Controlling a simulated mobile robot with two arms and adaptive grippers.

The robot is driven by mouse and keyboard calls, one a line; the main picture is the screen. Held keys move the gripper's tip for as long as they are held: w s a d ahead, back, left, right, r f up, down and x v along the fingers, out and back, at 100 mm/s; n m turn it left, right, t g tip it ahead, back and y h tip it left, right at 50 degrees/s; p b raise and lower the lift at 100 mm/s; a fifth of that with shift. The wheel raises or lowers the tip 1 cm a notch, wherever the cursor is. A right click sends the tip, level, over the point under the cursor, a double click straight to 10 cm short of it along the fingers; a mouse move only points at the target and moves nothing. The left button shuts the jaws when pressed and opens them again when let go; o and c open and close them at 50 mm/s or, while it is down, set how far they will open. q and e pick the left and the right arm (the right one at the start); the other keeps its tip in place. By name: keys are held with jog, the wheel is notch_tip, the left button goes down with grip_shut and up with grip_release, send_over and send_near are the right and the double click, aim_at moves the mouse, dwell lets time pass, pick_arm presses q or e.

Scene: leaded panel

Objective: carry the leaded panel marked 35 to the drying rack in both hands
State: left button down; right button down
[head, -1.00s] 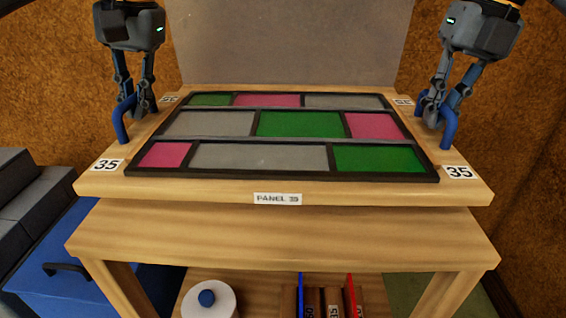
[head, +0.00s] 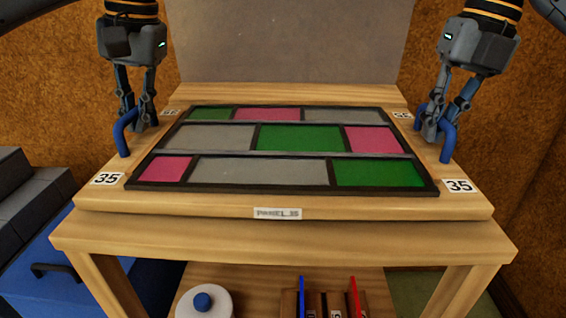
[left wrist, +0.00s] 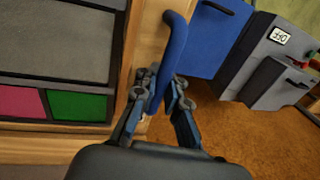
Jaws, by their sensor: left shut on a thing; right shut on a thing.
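The leaded panel (head: 290,172), with green, pink and grey panes in dark strips, lies on a wooden board (head: 380,207) marked 35 at its front corners. The board is level over a wooden table (head: 285,238); I cannot tell whether they touch. My left gripper (head: 136,115) is shut on the left blue handle (head: 122,138), which also shows between its fingers in the left wrist view (left wrist: 174,55). My right gripper (head: 434,118) is shut on the right blue handle (head: 449,142). The front label (head: 278,213) is blurred.
A grey upright sheet (head: 290,45) stands behind the board. Below, a shelf holds a white roll (head: 205,304) and a slotted wooden holder (head: 325,303). A strip of tabletop shows in front of the board.

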pick_arm(q)
jog(key=shift+a+f+b, duration=0.15)
jog(key=shift+f+b, duration=0.2)
jog(key=shift+f, duration=0.05)
pick_arm(e)
jog(key=shift+d+f, duration=0.15)
jog(key=shift+f, duration=0.2)
pick_arm(q)
jog(key=c, duration=1.8)
grip_release()
jog(key=shift+f, duration=0.1)
pick_arm(e)
jog(key=c, duration=1.8)
grip_release()
jog(key=shift+f, duration=0.15)
pick_arm(q)
jog(key=o, duration=0.4)
jog(key=shift+s, duration=0.15)
pick_arm(e)
jog(key=o, duration=0.4)
jog(key=shift+s, duration=0.1)
